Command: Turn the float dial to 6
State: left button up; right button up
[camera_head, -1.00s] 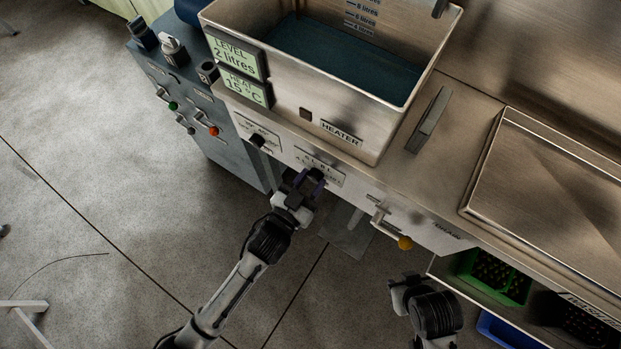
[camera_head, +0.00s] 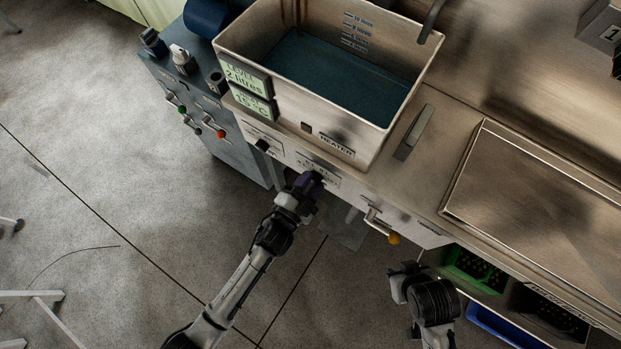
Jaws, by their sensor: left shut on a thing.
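My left gripper (camera_head: 308,184) is at the front panel of the steel bench, below the tank. It is shut on the float dial, a dark knob (camera_head: 316,175) under a small white label plate (camera_head: 322,168); the fingers hide most of the knob, and its pointer setting cannot be read. The tank (camera_head: 300,80) above holds dark blue water, and its level display (camera_head: 242,76) reads 2 litres. My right gripper (camera_head: 402,275) is low in front of the bench, apart from everything; its fingers are too unclear to tell open from shut.
Another black knob (camera_head: 262,145) sits left on the panel. A yellow-tipped lever (camera_head: 393,238) sticks out to the right. A green crate (camera_head: 474,268) and a blue crate (camera_head: 505,325) are under the bench. A grey control cabinet (camera_head: 205,120) stands left. Open floor lies in front.

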pick_arm(q)
jog(key=shift+m, duration=0.5)
jog(key=o, duration=0.9)
jog(key=shift+o, duration=0.2)
jog(key=shift+s+a+p, duration=0.15)
jog(key=shift+s+p, duration=0.05)
jog(key=shift+p, duration=0.1)
jog(key=p+v, duration=0.2)
jog(key=v, duration=1.1)
jog(key=shift+s, duration=0.15)
